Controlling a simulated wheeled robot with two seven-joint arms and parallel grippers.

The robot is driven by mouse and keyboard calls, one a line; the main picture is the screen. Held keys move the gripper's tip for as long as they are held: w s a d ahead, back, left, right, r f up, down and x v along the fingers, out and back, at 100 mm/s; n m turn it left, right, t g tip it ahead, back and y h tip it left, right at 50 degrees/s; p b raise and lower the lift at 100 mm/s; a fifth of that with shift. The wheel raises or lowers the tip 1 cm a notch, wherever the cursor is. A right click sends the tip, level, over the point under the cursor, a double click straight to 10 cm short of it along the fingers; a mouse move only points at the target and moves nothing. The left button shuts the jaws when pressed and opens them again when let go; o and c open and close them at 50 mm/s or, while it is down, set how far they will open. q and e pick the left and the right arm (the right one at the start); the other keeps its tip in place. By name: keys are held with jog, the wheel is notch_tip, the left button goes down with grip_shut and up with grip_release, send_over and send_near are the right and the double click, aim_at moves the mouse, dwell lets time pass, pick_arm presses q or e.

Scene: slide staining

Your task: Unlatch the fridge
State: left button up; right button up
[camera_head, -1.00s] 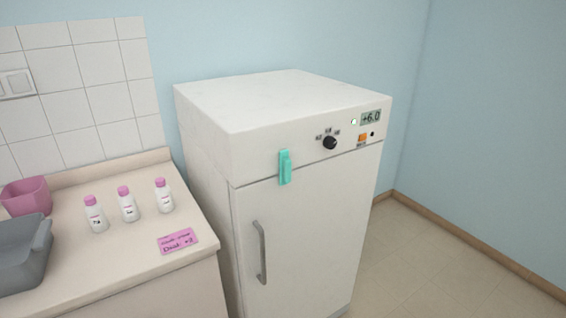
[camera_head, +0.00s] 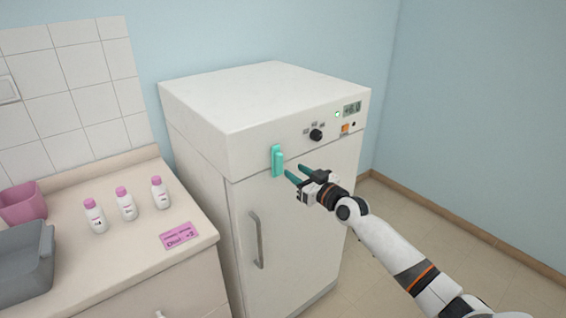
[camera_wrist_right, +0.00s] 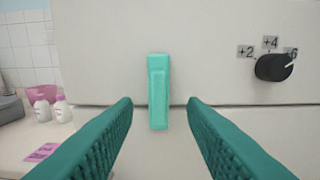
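The white fridge (camera_head: 300,220) stands against the blue wall, its door shut. A teal latch (camera_head: 278,161) hangs upright across the seam between the top panel and the door. In the right wrist view the latch (camera_wrist_right: 158,92) is centred ahead, between my two fingers. My right gripper (camera_head: 294,174) is open, with its teal fingertips just to the right of and in front of the latch in the head view. My left gripper is not in view.
The fridge has a vertical door handle (camera_head: 256,240), a black knob (camera_head: 316,135) and a display (camera_head: 352,108). On the left counter (camera_head: 120,250) are several bottles, a pink card (camera_head: 179,235), a pink container (camera_head: 22,204) and a grey tray (camera_head: 25,265).

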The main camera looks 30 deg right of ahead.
aim_at(282, 163)
pick_arm(q)
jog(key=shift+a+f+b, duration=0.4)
jog(key=shift+b, duration=0.05)
pick_arm(e)
jog(key=w, duration=0.7)
jog(key=shift+a, duration=0.4)
jog(key=shift+c, duration=0.4)
jog(key=c, duration=0.7)
